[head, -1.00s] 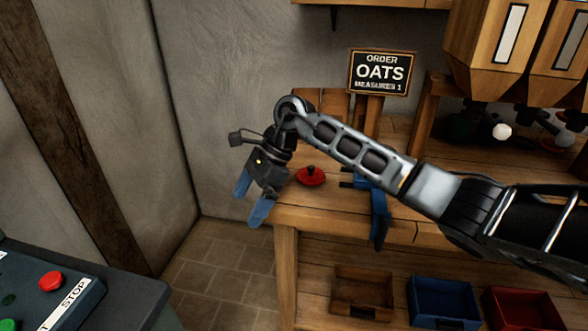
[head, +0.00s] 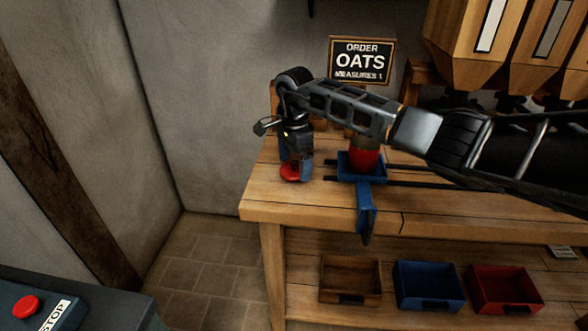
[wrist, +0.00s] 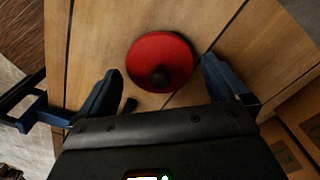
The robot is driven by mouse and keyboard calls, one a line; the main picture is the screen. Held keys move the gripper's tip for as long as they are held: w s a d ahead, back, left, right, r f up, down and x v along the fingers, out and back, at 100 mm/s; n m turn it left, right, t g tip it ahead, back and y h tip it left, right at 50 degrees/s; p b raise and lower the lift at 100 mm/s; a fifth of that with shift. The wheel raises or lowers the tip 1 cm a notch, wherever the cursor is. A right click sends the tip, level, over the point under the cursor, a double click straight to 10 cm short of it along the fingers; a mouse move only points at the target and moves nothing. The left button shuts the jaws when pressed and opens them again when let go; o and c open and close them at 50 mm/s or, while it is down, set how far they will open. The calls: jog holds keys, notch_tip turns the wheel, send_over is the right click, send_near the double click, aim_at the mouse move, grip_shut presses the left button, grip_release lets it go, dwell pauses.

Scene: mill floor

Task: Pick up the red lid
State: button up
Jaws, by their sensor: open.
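The red lid (head: 292,174) lies flat on the wooden bench near its left end, partly hidden by my gripper in the head view. In the wrist view the lid (wrist: 160,63) is a red disc with a dark round knob at its lower middle. My gripper (head: 296,168) points down just above the lid. In the wrist view its two blue fingers (wrist: 160,82) are spread wide, one on each side of the lid's near part, with nothing between them but the lid's knob area. I cannot tell the exact height of the fingertips.
A red container (head: 364,157) stands in a blue holder (head: 366,180) just right of my gripper, partly behind my arm. An oats order sign (head: 361,61) stands behind. Brown (head: 350,299), blue (head: 428,307) and red (head: 507,311) bins sit on the lower shelf.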

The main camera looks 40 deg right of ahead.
jog(key=shift+f, duration=0.75)
jog(key=shift+c, duration=0.3)
